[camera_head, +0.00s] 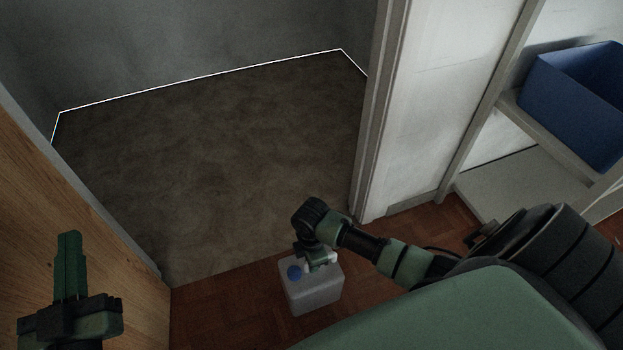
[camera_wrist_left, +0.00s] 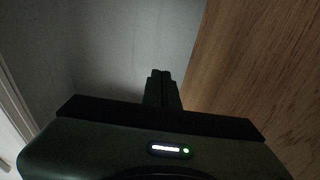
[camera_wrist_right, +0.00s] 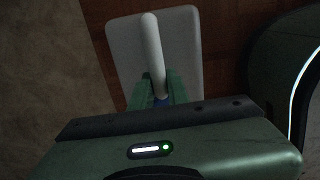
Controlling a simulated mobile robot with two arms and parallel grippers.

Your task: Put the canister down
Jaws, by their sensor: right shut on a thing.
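The canister (camera_head: 314,292) is a pale grey-white box with a blue cap and a white handle. In the head view it is upright over the red-brown wood floor, just before the doorway. My right gripper (camera_head: 318,260) is above it, shut on its handle. The right wrist view shows the canister (camera_wrist_right: 182,45) with the handle running between the fingers (camera_wrist_right: 157,90). I cannot tell whether its base touches the floor. My left gripper (camera_head: 69,240) is at the lower left, empty, with its fingers together in the left wrist view (camera_wrist_left: 161,78).
A wooden door (camera_head: 120,255) stands at the left, beside my left gripper. Beyond the doorway is a bare brown floor (camera_head: 220,160). A white door frame (camera_head: 380,110) is at the right. A shelf (camera_head: 535,180) with a blue bin (camera_head: 575,110) stands further right.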

